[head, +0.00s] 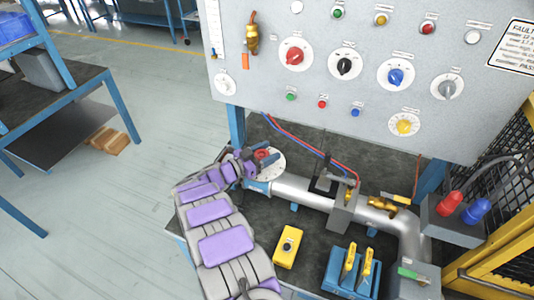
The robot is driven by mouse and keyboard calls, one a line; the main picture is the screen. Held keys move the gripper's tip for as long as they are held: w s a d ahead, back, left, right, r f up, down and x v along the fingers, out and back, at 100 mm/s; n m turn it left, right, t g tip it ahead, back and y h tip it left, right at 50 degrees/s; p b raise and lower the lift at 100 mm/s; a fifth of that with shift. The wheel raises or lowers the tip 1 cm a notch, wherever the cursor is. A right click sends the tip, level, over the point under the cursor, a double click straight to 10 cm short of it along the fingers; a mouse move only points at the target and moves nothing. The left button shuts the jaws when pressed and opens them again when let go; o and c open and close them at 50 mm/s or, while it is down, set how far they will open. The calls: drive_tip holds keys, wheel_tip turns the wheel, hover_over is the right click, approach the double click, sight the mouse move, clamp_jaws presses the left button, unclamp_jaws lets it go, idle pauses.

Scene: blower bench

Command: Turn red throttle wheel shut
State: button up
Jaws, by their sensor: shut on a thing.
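The red throttle wheel (262,154) sits on a pale round plate (275,168) at the left end of the silver pipe on the bench. Only part of the wheel shows; my arm and gripper cover its left side. My gripper (254,158) is at the wheel and is shut on it. The fingertips are small and partly hidden, so their exact hold on the rim is unclear. The wheel's turn angle cannot be read.
A silver pipe (303,190) runs right from the wheel. A yellow button box (288,247) and a blue block with yellow levers (350,272) stand in front. The grey control panel (300,92) with several coloured knobs rises behind. A yellow mesh guard (505,240) bounds the right.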

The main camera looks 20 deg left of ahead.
drive_tip(key=shift+a+r, duration=0.25)
drive_tip(key=o, duration=1.1)
drive_tip(key=shift+f, duration=0.2)
drive_tip(key=shift+c, duration=0.2)
drive_tip(key=shift+s, duration=0.2)
drive_tip(key=p+v, duration=0.2)
drive_tip(key=v, duration=1.5)
drive_tip(key=shift+w+a+p, duration=0.15)
drive_tip(key=shift+a+p, duration=0.15)
drive_tip(key=shift+p, duration=0.05)
drive_tip(key=shift+f, duration=0.1)
